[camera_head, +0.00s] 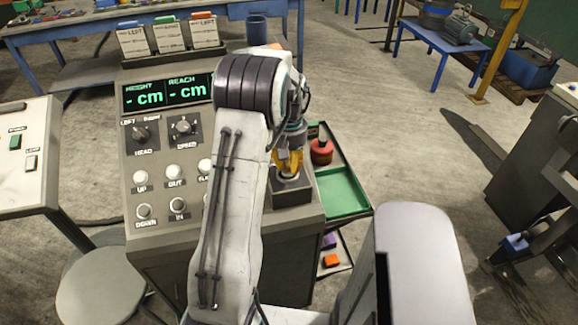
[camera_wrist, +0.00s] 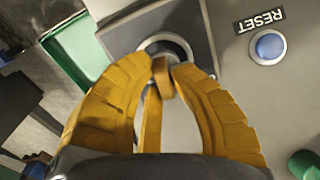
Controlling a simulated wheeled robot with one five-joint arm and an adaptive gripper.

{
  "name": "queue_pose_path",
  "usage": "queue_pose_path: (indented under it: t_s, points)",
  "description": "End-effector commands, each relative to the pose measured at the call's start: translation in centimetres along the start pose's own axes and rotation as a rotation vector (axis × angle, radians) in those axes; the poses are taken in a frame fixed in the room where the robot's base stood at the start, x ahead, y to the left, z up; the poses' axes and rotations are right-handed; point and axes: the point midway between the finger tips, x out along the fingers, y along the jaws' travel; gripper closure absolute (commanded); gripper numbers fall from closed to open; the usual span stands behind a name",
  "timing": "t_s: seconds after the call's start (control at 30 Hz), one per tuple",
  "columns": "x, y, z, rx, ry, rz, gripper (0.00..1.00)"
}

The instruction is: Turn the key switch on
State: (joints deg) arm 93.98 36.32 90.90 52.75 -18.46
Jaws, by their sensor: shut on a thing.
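The key switch is the round metal collar (camera_wrist: 180,43) on a raised dark box (camera_head: 293,196) at the right side of the control console. My gripper (camera_head: 288,163) points down at this box, with its yellow fingers right over the switch. In the wrist view my gripper (camera_wrist: 163,68) has its fingertips closed together at the collar, shut on the key. The key itself is mostly hidden by the fingertips, so its turn angle cannot be told. The console display (camera_head: 167,91) reads HEIGHT "- cm" and REACH "- cm" in green.
A blue RESET button (camera_wrist: 269,46) sits beside the switch box. Push buttons and two knobs (camera_head: 184,127) fill the console's left part. A green tray (camera_head: 341,191) and a red round object (camera_head: 321,151) are at its right edge. A stool (camera_head: 108,293) stands at lower left.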

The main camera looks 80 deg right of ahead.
Motion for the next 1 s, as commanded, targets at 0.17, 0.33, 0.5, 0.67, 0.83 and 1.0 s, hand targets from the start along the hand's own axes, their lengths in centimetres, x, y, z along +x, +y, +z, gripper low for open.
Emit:
queue_pose_path:
  t_s: [0.17,0.33,0.5,0.67,0.83,1.0]
  points:
    - [0.23,0.02,0.13,0.165,-0.002,0.0,1.0]
    - [0.19,0.02,0.2,0.307,-0.002,0.0,1.0]
    - [0.16,0.01,0.27,0.422,-0.002,0.0,1.0]
    - [0.14,0.0,0.31,0.501,-0.003,0.0,1.0]
    - [0.13,-0.01,0.34,0.554,-0.003,0.0,1.0]
    - [0.12,-0.01,0.36,0.577,-0.004,0.0,1.0]
